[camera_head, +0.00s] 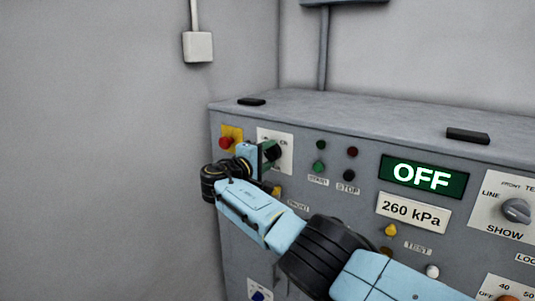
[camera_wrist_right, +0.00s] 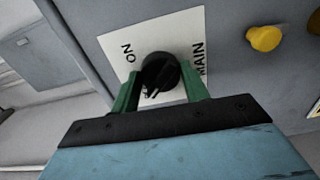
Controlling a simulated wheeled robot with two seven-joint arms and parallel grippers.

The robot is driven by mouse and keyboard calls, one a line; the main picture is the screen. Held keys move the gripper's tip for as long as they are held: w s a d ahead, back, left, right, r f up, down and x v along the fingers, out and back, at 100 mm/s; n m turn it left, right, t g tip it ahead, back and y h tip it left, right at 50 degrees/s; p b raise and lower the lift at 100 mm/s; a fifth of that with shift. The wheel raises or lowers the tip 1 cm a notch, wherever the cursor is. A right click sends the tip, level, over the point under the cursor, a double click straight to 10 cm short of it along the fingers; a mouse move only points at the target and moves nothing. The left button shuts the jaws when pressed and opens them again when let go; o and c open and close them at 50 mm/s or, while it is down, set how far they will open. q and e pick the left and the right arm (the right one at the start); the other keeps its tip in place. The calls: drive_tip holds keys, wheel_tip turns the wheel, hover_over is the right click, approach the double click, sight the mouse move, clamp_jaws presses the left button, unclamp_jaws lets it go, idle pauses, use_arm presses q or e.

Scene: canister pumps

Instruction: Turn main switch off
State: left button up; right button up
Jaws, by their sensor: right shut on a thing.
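The main switch is a black rotary knob on a white plate on the grey control panel. In the right wrist view the knob (camera_wrist_right: 160,75) sits between the green fingers of my right gripper (camera_wrist_right: 162,88), which is shut on it. The words "ON" and "MAIN" show on the plate (camera_wrist_right: 185,30). In the head view my right gripper (camera_head: 270,154) is at the panel's upper left, partly covering the plate (camera_head: 287,143) and the knob. Part of the plate's lettering is hidden, so the exact setting is hard to tell. My left gripper is not in view.
A red button on a yellow plate (camera_head: 231,138) is just left of my gripper. Green and red lamps (camera_head: 352,152), a green display reading "OFF" (camera_head: 424,177), a "260 kPa" label (camera_head: 412,213) and a SHOW knob (camera_head: 516,210) are to the right. A yellow button (camera_wrist_right: 263,38) is near the plate.

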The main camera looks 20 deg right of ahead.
drive_tip(key=shift+n, duration=0.3)
drive_tip(key=o, duration=1)
